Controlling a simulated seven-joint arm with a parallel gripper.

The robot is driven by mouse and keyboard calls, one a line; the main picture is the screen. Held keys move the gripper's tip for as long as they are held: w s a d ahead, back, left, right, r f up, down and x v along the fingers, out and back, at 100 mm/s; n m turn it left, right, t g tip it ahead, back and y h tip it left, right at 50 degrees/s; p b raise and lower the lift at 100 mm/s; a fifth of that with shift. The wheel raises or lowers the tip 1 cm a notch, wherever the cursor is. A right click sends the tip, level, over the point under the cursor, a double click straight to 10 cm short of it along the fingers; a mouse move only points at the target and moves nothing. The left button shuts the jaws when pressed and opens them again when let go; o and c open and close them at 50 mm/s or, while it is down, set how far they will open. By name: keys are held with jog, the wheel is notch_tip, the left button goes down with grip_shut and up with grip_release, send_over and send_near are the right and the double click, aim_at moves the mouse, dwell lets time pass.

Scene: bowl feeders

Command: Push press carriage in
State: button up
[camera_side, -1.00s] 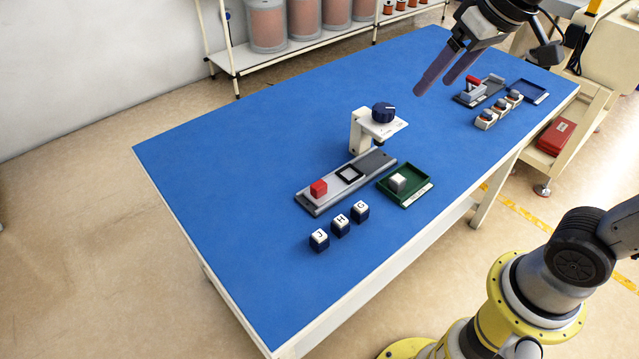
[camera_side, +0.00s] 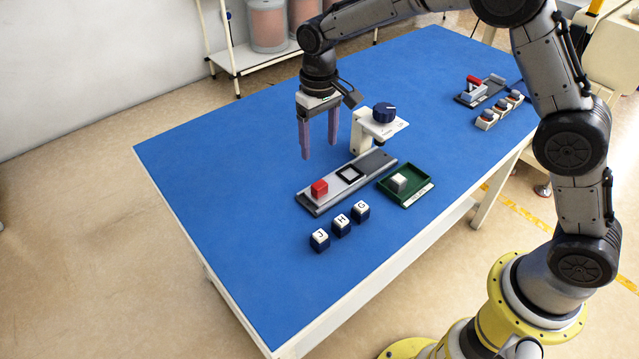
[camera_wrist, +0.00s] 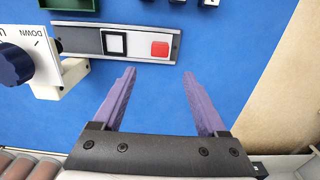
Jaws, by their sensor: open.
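The press carriage (camera_side: 335,186) is a light grey slide with a red block (camera_side: 319,188) at its near-left end and a black-framed white square (camera_side: 350,173) on it. It lies in a dark grey track (camera_side: 378,160) whose other end runs under the press. The press (camera_side: 366,134) is a white stand with a dark blue knob (camera_side: 384,112). The wrist view shows the red block (camera_wrist: 159,49) and the square (camera_wrist: 115,44) beyond my fingers. My gripper (camera_side: 319,150) is open and empty, pointing down behind the track, apart from the carriage.
A green tray (camera_side: 418,196) holding a white cube (camera_side: 399,182) sits right of the track. Lettered blocks J, H and G (camera_side: 341,225) stand in front. A lever fixture (camera_side: 473,90) and several button blocks (camera_side: 500,112) are at the far right. Blue table left of the track is clear.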

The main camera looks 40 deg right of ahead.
aim_at(320, 184)
notch_tip(320, 184, down, 13)
jog(key=shift+f, duration=0.15)
dwell(0.4)
grip_shut()
dwell(1.3)
